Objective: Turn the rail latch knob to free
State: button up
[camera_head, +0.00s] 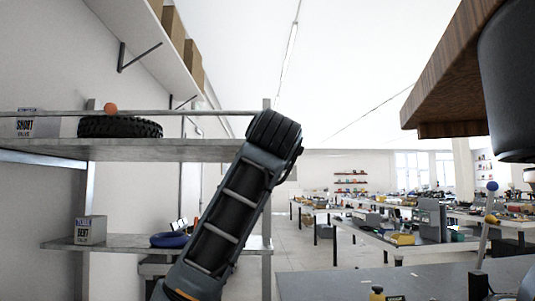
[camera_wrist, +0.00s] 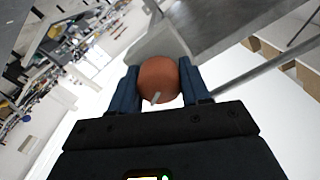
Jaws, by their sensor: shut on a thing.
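The rail latch knob (camera_wrist: 160,74) is a round, reddish-brown knob with a small pale pointer on its near edge. It sits in the middle of the wrist view, in front of a light grey bracket (camera_wrist: 156,43). My gripper (camera_wrist: 160,88) has its two blue fingers on either side of the knob and is shut on it. The pointer slants slightly towards lower left. In the head view my arm rises in front of the shelf, and the gripper and the gripped knob are hidden.
An orange ball (camera_head: 110,108) shows above the tyre. A wooden slab (camera_head: 450,70) overhangs at right. A grey bench top (camera_head: 340,284) lies below.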

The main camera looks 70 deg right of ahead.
jog(key=m, duration=0.5)
jog(key=shift+m, duration=0.3)
jog(key=shift+s, duration=0.1)
dwell(0.4)
jog(key=o, duration=1)
jog(key=b+v, duration=0.1)
jog(key=v, duration=0.6)
jog(key=shift+s+a, duration=0.15)
jog(key=shift+a, duration=0.2)
jog(key=shift+f, duration=0.1)
